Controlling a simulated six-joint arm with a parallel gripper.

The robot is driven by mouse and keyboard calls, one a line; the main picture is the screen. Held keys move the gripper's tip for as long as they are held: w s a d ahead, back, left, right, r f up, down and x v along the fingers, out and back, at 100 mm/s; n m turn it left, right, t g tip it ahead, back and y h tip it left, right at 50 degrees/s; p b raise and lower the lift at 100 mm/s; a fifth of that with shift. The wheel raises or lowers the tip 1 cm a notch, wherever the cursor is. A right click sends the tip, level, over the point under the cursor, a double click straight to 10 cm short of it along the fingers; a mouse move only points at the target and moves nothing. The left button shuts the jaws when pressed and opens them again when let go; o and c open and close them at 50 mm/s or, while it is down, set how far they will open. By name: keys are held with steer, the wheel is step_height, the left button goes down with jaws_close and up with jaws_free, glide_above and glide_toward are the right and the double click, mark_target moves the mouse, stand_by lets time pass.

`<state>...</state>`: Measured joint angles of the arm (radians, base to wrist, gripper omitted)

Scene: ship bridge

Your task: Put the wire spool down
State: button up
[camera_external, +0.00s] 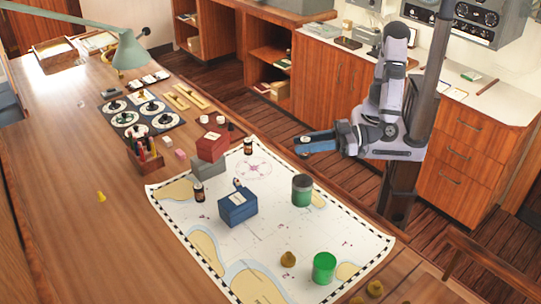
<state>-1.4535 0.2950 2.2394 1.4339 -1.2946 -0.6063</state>
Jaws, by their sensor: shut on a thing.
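My gripper (304,143) is at the end of my arm, on the right side of the picture, pointing left. It is above the table's right edge, near the upper right of the chart, and clear of the things on it. It is shut on the wire spool, which is small here and mostly hidden by the blue fingers, so its shape and tilt cannot be told.
A chart (270,240) covers the near table. On it stand a blue box (237,208), a grey-green canister (302,191), a green cup (323,268) and dark bottles. A red box (211,146) and a pen holder (146,157) stand farther left. The left tabletop is mostly clear.

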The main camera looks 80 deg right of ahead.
steer(key=shift+f+p, duration=0.7)
steer(key=shift+f, duration=4.15)
steer(key=shift+f, duration=0.15)
steer(key=o, duration=1.1)
steer(key=shift+c, duration=0.2)
steer(key=shift+s+a+r, duration=0.1)
steer(key=shift+r, duration=0.1)
steer(key=b+v, duration=0.3)
steer(key=v, duration=0.9)
steer(key=shift+f, duration=0.1)
